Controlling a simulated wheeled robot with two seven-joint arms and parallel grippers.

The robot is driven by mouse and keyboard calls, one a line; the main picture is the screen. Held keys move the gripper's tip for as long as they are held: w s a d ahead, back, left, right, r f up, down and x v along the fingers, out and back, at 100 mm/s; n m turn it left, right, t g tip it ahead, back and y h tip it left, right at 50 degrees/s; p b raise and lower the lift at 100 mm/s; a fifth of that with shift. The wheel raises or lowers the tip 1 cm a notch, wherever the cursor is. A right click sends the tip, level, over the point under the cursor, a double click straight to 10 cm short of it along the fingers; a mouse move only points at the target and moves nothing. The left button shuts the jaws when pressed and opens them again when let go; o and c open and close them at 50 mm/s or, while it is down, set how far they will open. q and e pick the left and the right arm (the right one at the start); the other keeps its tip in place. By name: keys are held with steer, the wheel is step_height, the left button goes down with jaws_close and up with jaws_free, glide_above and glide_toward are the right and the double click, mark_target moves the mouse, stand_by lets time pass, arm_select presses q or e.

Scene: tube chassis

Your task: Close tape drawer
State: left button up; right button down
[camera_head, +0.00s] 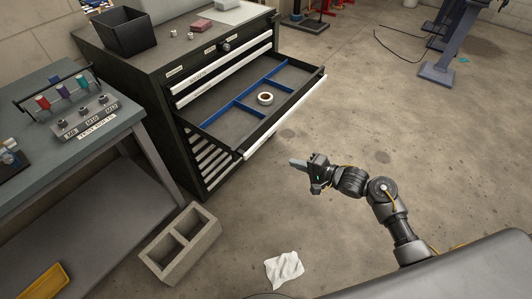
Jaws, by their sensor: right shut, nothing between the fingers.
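The tape drawer (221,124) of the black tool cabinet (160,85) is pulled well out. Blue dividers (237,103) split it, and a roll of tape (265,98) lies inside. Its white front edge (287,118) faces right, toward my right arm. My right gripper (294,163) is shut and empty. It is in front of the drawer, a little below its front edge in the picture, and appears apart from it. My left gripper is not in view.
A workbench (60,140) with a labelled rack stands at left. A concrete block (180,243) and a white rag (284,269) lie on the floor. A black bin (124,32) sits on the cabinet.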

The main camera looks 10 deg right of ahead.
steer(key=r+x, duration=0.1)
steer(key=x, duration=1.2)
steer(key=shift+w+a+b, duration=0.2)
steer(key=shift+w+b, duration=0.05)
steer(key=shift+b, duration=0.2)
steer(key=shift+a, duration=0.1)
